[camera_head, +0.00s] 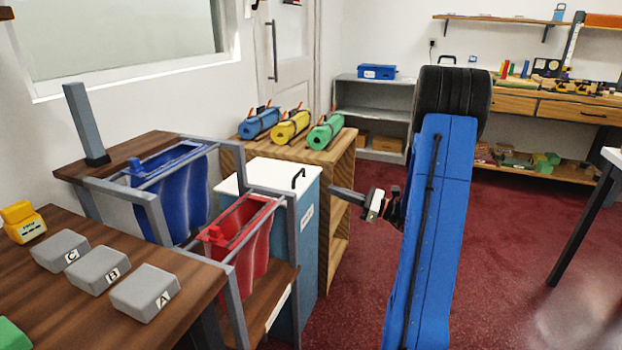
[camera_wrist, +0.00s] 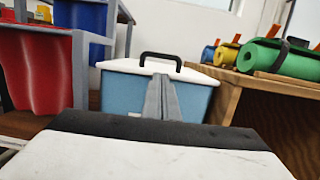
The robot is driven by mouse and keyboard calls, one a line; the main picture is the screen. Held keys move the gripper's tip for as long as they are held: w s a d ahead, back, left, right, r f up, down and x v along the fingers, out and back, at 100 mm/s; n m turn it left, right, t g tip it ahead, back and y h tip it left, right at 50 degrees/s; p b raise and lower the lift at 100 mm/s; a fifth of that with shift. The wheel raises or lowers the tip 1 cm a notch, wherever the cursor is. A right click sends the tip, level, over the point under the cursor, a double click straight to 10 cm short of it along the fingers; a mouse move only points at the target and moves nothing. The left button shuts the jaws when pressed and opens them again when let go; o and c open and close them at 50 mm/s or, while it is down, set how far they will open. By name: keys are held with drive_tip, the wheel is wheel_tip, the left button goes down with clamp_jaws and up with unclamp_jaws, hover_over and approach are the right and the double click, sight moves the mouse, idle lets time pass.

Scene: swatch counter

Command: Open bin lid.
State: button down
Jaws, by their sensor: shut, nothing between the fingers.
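The bin is a tall teal box (camera_head: 309,262) with a white lid (camera_head: 268,173) and a black arched handle (camera_head: 299,178) on top. The lid lies down on the box. In the wrist view, the bin (camera_wrist: 120,92), its lid (camera_wrist: 115,66) and handle (camera_wrist: 160,58) are straight ahead. My gripper (camera_head: 333,190) is just to the right of the bin, apart from it, with its fingers pointing towards it. The fingers (camera_wrist: 162,82) are shut and empty, and hide part of the bin's front and lid edge in the wrist view.
A metal frame with a blue tub (camera_head: 170,195) and a red tub (camera_head: 245,240) stands left of the bin. A wooden shelf (camera_head: 339,165) bearing blue, yellow and green rolls stands behind it. Red floor (camera_head: 530,250) is open to the right.

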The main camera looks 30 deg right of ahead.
sight(310, 181)
drive_tip(key=x, duration=1)
drive_tip(key=shift+w+d, duration=0.15)
drive_tip(key=shift+d, duration=0.05)
drive_tip(key=shift+r, duration=0.1)
